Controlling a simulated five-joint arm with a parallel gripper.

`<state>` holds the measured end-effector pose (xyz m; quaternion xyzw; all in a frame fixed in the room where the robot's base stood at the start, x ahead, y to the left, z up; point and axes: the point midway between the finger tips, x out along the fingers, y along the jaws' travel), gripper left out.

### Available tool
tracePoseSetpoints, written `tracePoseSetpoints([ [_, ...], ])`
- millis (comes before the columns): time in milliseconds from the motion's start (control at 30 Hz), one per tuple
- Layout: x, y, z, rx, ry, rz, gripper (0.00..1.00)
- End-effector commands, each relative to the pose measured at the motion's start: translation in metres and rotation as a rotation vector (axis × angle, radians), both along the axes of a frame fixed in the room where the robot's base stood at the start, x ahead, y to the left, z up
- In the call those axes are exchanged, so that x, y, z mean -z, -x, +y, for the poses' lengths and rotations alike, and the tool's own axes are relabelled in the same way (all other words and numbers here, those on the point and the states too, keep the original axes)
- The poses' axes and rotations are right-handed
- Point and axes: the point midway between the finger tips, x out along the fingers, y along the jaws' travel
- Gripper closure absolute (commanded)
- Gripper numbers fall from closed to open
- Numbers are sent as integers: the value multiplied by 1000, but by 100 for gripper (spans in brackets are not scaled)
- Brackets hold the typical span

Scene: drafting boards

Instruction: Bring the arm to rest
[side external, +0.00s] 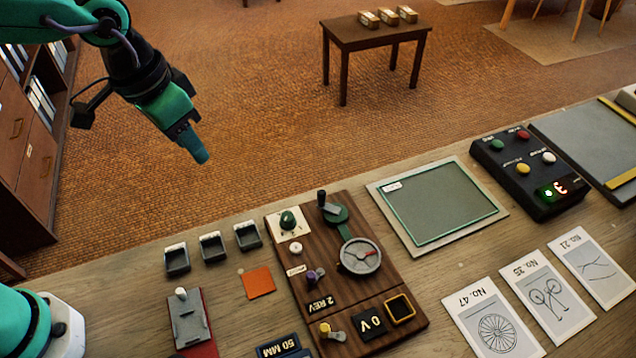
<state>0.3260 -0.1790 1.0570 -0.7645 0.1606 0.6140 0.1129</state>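My gripper (203,156) is at the upper left, held in the air well above the bench and touching nothing. Its teal fingers point down and to the right. They show as one narrow tip, so I cannot tell whether they are apart or together. No object shows at the tip. My arm reaches in from the top left corner, with dark and teal links bent downward.
Below lies a wooden bench (235,290) with a brown control panel (330,285), three small trays (212,247), an orange square (257,282), a green-edged board (440,203), a black button box (528,172) and drawing cards (495,318). A cabinet (25,150) stands left.

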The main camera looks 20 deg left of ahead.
Motion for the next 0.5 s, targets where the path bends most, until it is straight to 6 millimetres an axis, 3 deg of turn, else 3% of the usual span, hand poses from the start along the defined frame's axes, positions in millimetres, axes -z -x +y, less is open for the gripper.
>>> tracePoseSetpoints([
  [200, -19, 16, 58, -103, 24, -67, 63],
  [500, -29, 51, 122, -238, 37, -158, 63],
])
